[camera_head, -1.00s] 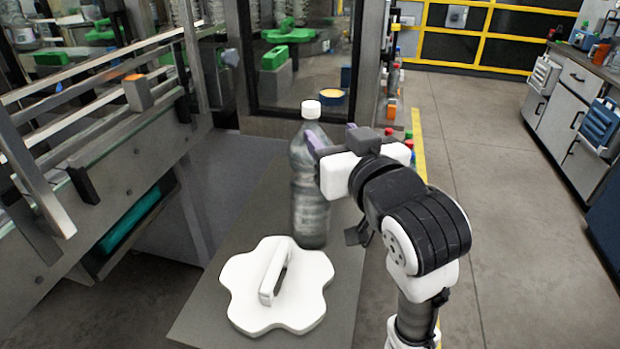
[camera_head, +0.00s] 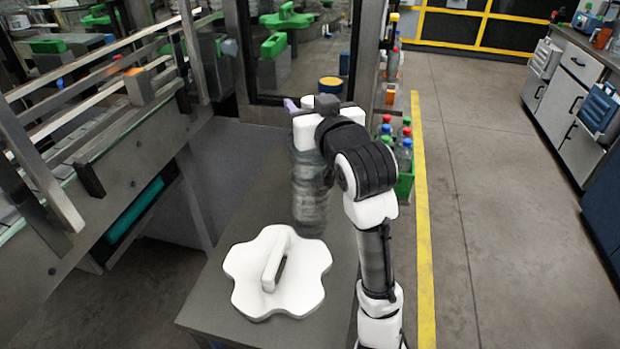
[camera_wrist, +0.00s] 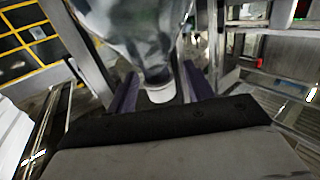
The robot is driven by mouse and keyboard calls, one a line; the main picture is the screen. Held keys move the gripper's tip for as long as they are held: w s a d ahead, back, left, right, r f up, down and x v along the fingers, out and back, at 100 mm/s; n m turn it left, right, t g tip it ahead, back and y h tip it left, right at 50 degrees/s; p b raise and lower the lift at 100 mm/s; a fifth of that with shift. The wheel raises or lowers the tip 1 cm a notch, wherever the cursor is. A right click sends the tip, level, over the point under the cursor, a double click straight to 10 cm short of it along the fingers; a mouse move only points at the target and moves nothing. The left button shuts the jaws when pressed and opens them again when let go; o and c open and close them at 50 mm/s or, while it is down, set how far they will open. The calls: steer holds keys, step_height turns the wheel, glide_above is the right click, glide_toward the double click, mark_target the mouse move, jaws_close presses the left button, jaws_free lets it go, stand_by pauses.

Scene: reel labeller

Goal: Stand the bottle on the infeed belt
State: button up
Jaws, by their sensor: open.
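The clear grey bottle (camera_head: 308,195) stands upright on the grey stand in the head view, behind the white lobed piece. Its cap and neck are hidden there by my gripper (camera_head: 300,106). In the wrist view the bottle (camera_wrist: 140,30) shows inverted, with its white cap (camera_wrist: 160,93) and neck between the two purple fingers of my gripper (camera_wrist: 161,78). The fingers are open, on either side of the neck, with a gap visible. The infeed belt's conveyor (camera_head: 135,165), with metal guide rails, runs along the left; its belt surface is mostly hidden by the rails.
A white lobed piece with an upright handle (camera_head: 275,262) lies on the grey stand (camera_head: 215,300) in front of the bottle. A green crate of capped bottles (camera_head: 404,185) is right of my arm. A glazed machine frame stands behind. Floor to the right is clear.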

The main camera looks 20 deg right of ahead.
jaws_close()
stand_by(1.3)
steer(key=shift+r, duration=0.15)
